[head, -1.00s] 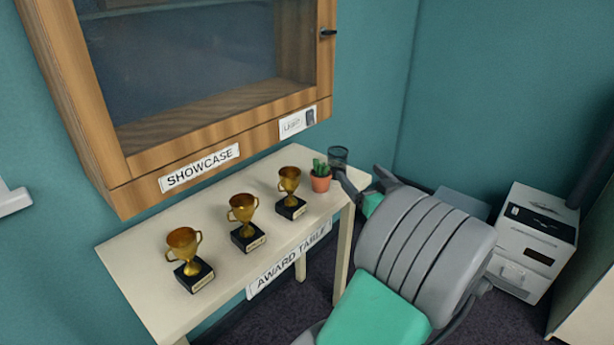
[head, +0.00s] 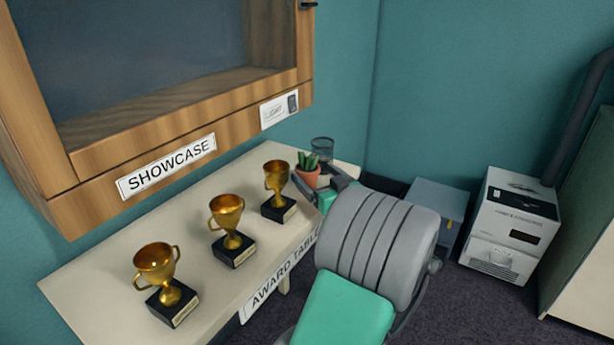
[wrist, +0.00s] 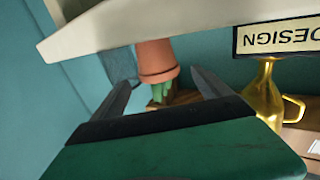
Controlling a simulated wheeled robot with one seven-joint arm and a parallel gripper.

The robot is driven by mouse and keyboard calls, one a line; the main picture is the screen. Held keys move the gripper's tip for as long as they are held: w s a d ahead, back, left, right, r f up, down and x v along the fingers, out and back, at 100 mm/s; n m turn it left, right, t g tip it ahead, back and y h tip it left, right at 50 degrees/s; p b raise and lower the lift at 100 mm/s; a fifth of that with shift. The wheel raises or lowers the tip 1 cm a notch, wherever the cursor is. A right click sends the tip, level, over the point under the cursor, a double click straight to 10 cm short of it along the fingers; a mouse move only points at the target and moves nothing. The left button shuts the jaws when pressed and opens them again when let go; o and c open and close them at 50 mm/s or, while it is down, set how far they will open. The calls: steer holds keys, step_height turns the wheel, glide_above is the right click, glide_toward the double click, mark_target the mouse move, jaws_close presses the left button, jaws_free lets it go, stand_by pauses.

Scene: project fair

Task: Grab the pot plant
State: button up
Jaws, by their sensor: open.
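The pot plant is a small green cactus in a terracotta pot (head: 307,179) at the far end of the award table, beside a trophy and a glass. In the wrist view, which looks upside down, the pot (wrist: 157,57) shows between and beyond my fingertips, its green plant (wrist: 160,91) hanging below it. My gripper (head: 326,193) is at the table's end, close to the pot, and partly hides its lower side. In the wrist view my gripper (wrist: 161,79) is open and empty, a finger on either side of the pot. I cannot tell if either finger touches it.
Trophies stand along the award table (head: 95,278): one at front (head: 157,265), one mid-table (head: 228,215), one nearest the pot (head: 276,178). A clear glass (head: 322,150) stands just behind the pot. The wooden showcase (head: 190,125) overhangs the table's back.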

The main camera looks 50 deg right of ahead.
mark_target(308, 167)
steer(key=x, duration=0.5)
steer(key=shift+s, duration=0.15)
steer(key=c, duration=1.6)
